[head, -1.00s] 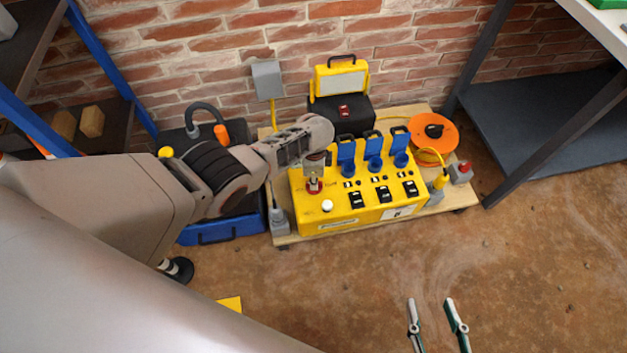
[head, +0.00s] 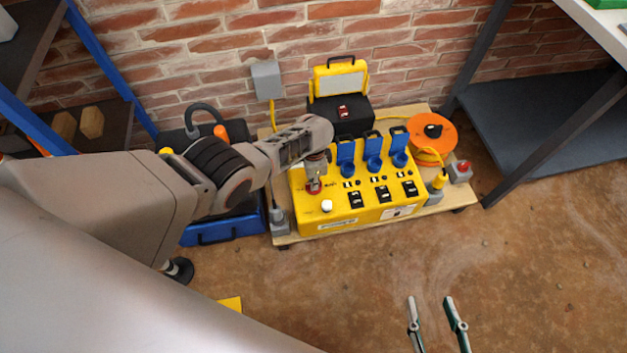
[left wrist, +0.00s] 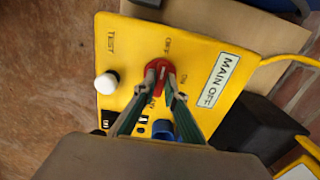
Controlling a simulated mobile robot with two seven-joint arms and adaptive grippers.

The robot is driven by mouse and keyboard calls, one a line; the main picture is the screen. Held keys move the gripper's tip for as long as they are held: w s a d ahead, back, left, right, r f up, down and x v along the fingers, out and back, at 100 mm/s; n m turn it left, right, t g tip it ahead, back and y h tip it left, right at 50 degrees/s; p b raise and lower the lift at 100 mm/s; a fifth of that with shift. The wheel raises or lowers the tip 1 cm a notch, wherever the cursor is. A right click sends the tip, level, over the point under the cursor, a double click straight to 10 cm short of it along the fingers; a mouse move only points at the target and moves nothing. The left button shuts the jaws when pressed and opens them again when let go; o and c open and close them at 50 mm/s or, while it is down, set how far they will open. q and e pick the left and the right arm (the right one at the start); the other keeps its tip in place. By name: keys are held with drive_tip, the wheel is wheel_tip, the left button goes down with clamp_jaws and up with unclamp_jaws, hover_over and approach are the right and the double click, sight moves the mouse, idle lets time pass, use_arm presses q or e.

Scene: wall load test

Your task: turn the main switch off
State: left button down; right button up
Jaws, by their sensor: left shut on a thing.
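The main switch is a red rotary knob (left wrist: 157,70) on the yellow power box (left wrist: 125,62). OFF and ON are printed beside the knob, and a white label reading MAIN OFF (left wrist: 220,80) is on the same face. My left gripper (left wrist: 161,72) is shut on the knob, its two fingers on either side of the grip. In the head view my left gripper (head: 315,184) reaches down onto the red knob at the box's left end and partly hides it. My right gripper (head: 432,300) is open and empty over the floor, away from the box.
The box stands on a wooden board (head: 330,237) by the brick wall. A white button (head: 327,206) and blue-lidded sockets (head: 373,158) are close to the knob. An orange cable reel (head: 450,138) sits right.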

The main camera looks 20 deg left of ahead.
use_arm(q)
drive_tip(key=c, duration=2.1)
unclamp_jaws()
drive_tip(key=shift+s+d+f, duration=0.1)
drive_tip(key=shift+d+f, duration=0.05)
drive_tip(key=shift+r, duration=0.25)
drive_tip(key=shift+w+r, duration=0.2)
drive_tip(key=shift+r, duration=1.05)
wheel_tip(320, 180, up, 9)
drive_tip(key=shift+s+r, duration=0.1)
drive_tip(key=shift+s, duration=0.05)
